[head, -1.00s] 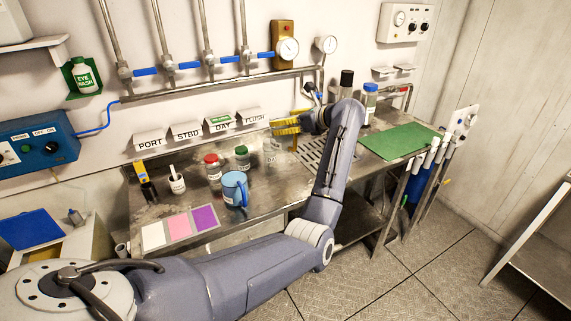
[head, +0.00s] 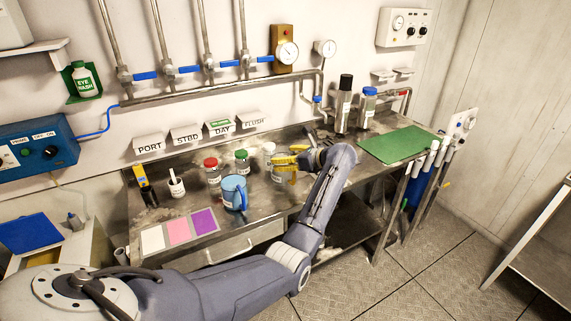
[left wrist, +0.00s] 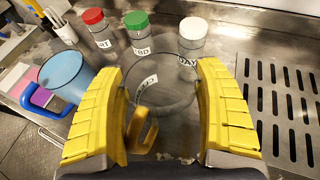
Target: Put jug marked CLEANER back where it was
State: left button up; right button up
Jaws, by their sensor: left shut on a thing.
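A clear jug (left wrist: 175,90) with a yellow-orange handle (left wrist: 143,128) stands between my yellow fingers in the left wrist view. Its label (left wrist: 146,84) shows upside down and seems to read CLEANER. My left gripper (left wrist: 162,112) is shut on this jug, one finger on each side. In the head view my left gripper (head: 287,164) is over the steel bench, just right of the white-capped DAY bottle (head: 269,150). The jug is hard to make out there, and I cannot tell whether its base touches the bench. My right gripper is in neither current view.
Red-capped (head: 212,170) and green-capped (head: 242,160) bottles stand left of the DAY bottle. A blue jug (head: 233,192) stands in front of them. A slotted drain (left wrist: 285,110) lies right of my gripper. A green mat (head: 400,143) and two tall bottles are farther right.

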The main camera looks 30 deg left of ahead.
pick_arm(q)
jog(key=shift+f, duration=1.1)
jog(key=shift+f, duration=0.1)
jog(key=o, duration=1.6)
